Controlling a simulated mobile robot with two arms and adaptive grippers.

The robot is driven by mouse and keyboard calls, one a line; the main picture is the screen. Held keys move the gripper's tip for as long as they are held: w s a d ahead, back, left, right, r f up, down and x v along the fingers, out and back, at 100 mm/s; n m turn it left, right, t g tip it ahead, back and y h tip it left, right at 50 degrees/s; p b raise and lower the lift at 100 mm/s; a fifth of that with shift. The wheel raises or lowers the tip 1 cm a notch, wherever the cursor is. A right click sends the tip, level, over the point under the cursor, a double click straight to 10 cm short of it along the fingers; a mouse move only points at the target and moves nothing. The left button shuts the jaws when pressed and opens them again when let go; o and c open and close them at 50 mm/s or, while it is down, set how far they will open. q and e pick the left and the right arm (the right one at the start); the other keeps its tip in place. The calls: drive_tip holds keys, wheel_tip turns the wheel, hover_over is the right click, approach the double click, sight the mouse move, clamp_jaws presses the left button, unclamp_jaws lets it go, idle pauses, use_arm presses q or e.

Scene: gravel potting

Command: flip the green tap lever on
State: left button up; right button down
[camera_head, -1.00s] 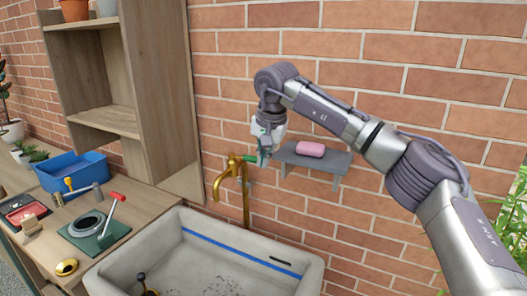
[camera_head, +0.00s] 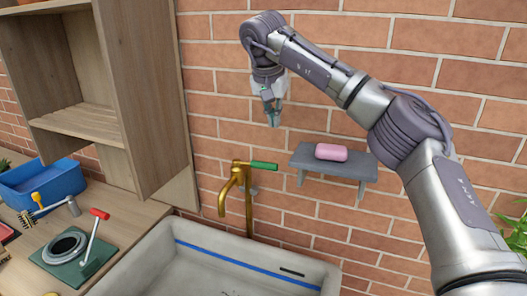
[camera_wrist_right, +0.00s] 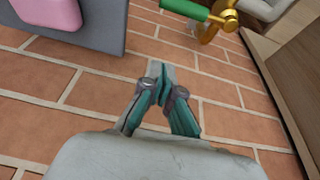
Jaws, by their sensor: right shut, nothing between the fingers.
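The brass tap (camera_head: 236,187) stands at the wall above the sink. Its green lever (camera_head: 264,166) points to the right, roughly level, toward the shelf. In the right wrist view the green lever (camera_wrist_right: 186,10) and part of the brass tap (camera_wrist_right: 222,20) show at the top edge. My right gripper (camera_head: 273,122) is shut and empty, fingers pointing down, above the lever and apart from it. Its closed fingertips (camera_wrist_right: 160,75) show in the right wrist view against the brick wall. My left gripper is not in view.
A grey wall shelf (camera_head: 331,164) with a pink soap bar (camera_head: 331,152) is right of the tap. The stone sink (camera_head: 190,232) lies below. A wooden cabinet (camera_head: 143,95) stands left; a blue bin (camera_head: 44,186) and a red-handled tool (camera_head: 95,229) are on the bench.

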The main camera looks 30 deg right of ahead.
sight(256, 165)
use_arm(q)
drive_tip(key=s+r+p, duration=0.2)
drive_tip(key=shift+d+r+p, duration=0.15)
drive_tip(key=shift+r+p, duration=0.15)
drive_tip(key=shift+p, duration=0.05)
use_arm(e)
wheel_tip(256, 165, down, 10)
drive_tip(key=s, duration=0.1)
idle(0.3)
drive_tip(key=shift+a, duration=0.1)
